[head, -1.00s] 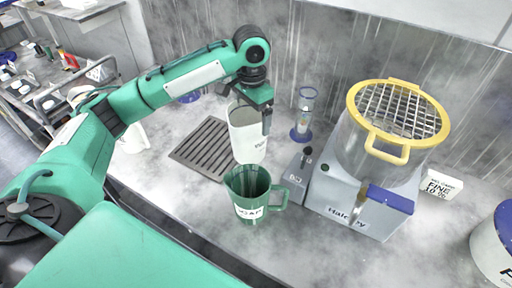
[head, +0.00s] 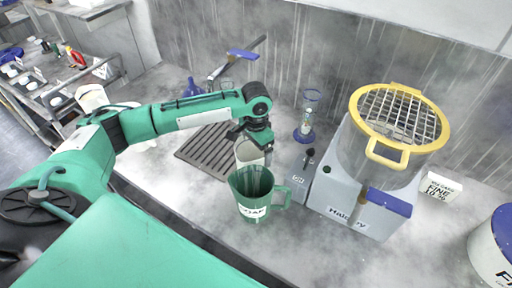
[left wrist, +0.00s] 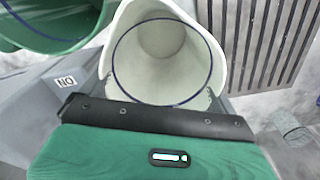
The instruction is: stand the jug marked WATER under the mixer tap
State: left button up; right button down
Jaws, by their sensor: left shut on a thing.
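A white jug (head: 249,152) is held by my left gripper (head: 254,134), which is shut on it at the rim side. In the head view the gripper covers part of the jug and a green jug hides its lower part, so its marking does not show. I cannot tell whether its base touches the counter. In the left wrist view the white jug (left wrist: 160,50) is open at the top and looks empty. A tap with a blue lever (head: 243,55) stands at the back wall, beyond the slatted grille (head: 207,151). My right gripper is not in view.
The green jug (head: 254,194), its label partly readable as "OAP", stands just in front of the white jug. A small grey switch box (head: 299,182) and a grey machine (head: 340,196) with a yellow-rimmed mesh top are right. A blue-based cylinder (head: 307,118) stands behind. Most of the grille is clear.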

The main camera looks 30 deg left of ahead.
pick_arm(q)
jog(key=o, duration=1)
jog(key=shift+f, duration=0.1)
